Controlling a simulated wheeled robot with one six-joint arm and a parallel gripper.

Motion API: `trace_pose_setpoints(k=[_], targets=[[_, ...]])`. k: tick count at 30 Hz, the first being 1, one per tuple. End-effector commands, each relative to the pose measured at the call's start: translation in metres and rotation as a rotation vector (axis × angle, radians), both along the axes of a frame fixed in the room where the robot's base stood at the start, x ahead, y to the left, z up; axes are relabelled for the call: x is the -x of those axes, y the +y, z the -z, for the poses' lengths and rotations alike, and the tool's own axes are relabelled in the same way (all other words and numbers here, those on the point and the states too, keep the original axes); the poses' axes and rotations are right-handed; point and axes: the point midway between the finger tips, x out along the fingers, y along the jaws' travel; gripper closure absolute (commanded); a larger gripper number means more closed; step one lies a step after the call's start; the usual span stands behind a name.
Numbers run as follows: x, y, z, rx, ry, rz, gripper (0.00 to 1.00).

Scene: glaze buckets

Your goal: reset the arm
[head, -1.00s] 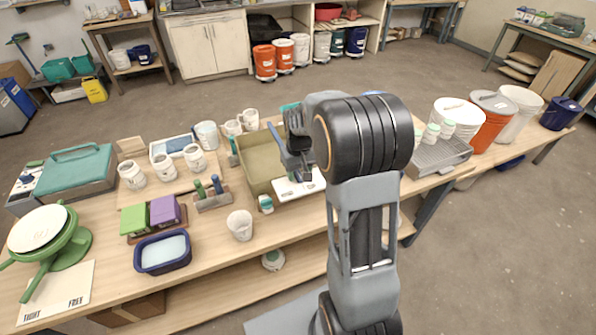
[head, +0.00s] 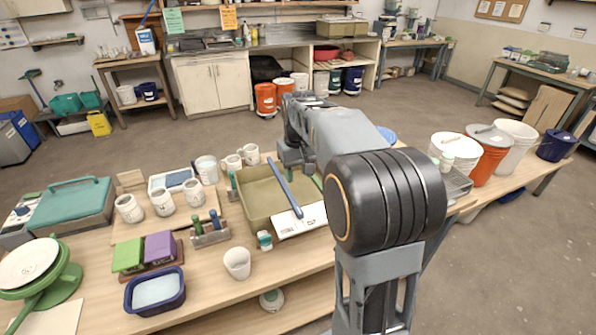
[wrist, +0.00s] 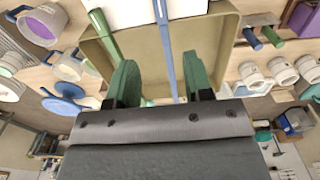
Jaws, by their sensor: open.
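My gripper (wrist: 160,78) is open, with green fingers spread apart in the wrist view. A blue stick (wrist: 164,45) passes between the fingers in the picture; I cannot tell whether they touch it. In the head view the blue stick (head: 284,188) slants across an olive tray (head: 258,212) toward a white card (head: 301,221) at its near side. My gripper sits over the tray's far right part in the head view, where its fingertips are mostly hidden. A green stick (wrist: 104,35) also lies at the tray in the wrist view. My arm is stretched forward.
Left of the tray stand white cups (head: 162,202), a brush holder (head: 210,236) and a blue tub (head: 155,291). A white cup (head: 237,263) stands near the front edge. Buckets, including an orange one (head: 487,155), stand at the right. Floor beyond the table is mostly clear.

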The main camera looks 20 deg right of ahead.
Motion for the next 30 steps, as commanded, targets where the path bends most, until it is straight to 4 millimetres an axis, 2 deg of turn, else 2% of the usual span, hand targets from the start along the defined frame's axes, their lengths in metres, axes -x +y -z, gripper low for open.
trace_pose_setpoints(k=[19,20,21,23,25,30], targets=[[-0.002,0.000,-0.004,0.002,-0.012,0.010,0.53],[-0.004,-0.001,-0.003,0.005,-0.024,0.017,0.53],[-0.003,-0.001,0.007,0.005,-0.025,0.029,0.53],[0.005,0.001,0.020,0.005,-0.027,0.047,0.53],[0.022,0.008,0.028,0.008,-0.053,0.063,0.53],[0.081,0.037,0.036,0.017,-0.161,0.061,0.53]])
